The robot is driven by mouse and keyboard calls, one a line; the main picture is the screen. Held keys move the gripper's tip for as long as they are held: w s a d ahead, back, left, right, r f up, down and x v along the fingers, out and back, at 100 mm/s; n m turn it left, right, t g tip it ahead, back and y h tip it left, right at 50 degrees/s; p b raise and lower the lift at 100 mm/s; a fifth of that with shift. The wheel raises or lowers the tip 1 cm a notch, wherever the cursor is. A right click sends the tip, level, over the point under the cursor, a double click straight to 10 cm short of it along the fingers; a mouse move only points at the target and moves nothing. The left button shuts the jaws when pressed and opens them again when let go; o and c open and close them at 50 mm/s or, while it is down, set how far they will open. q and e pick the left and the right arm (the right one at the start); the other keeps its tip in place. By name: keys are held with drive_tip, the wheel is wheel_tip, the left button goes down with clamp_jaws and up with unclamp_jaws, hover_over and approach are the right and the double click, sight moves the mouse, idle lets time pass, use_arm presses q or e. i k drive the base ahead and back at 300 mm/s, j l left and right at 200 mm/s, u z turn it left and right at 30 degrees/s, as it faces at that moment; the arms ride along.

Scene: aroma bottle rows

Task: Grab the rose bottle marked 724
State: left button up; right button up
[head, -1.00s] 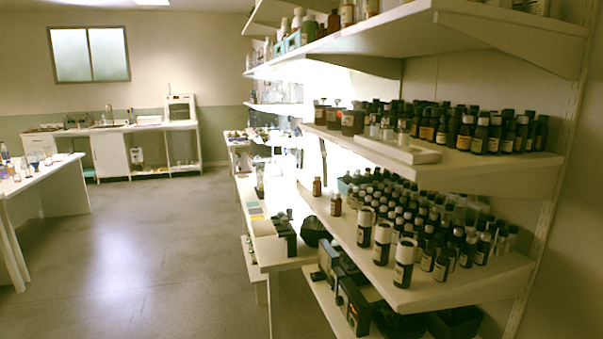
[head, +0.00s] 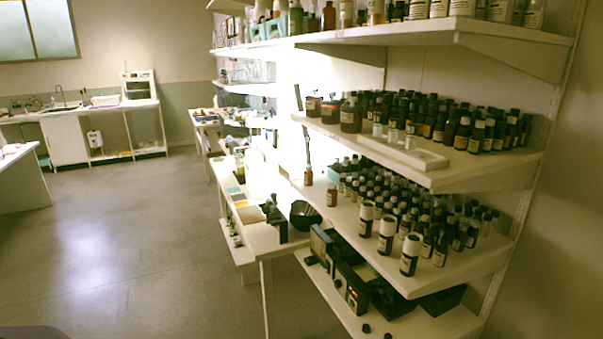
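Rows of dark bottles with pale labels (head: 470,132) stand on the middle shelf (head: 480,172) at the right. More small dark bottles (head: 400,200) fill the shelf below. Three larger bottles with white tops stand along that lower shelf's front edge, one of them nearest to me (head: 410,255). The label writing is too small to read, so I cannot tell which bottle is the rose one marked 724. Neither of my grippers shows in the head view.
An upper shelf (head: 440,32) holds more bottles. Black devices (head: 340,270) sit on the bottom shelf. A white bench (head: 262,240) stands left of the shelves. The grey floor (head: 130,240) at the left is open, with a white table (head: 22,185) at the left edge.

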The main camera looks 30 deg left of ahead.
sight(308, 172)
drive_tip(key=i+j, duration=0.15)
drive_tip(key=j, duration=0.25)
drive_tip(key=i+j, duration=0.15)
drive_tip(key=j, duration=0.25)
drive_tip(key=i+j, duration=0.1)
drive_tip(key=j, duration=0.25)
drive_tip(key=i+j, duration=0.15)
drive_tip(key=j, duration=0.25)
drive_tip(key=i+j, duration=0.15)
drive_tip(key=j, duration=0.25)
drive_tip(key=i+j, duration=0.15)
drive_tip(key=j, duration=0.25)
drive_tip(key=i+j, duration=0.1)
drive_tip(key=j, duration=0.25)
drive_tip(key=i+j, duration=0.15)
drive_tip(key=j, duration=0.25)
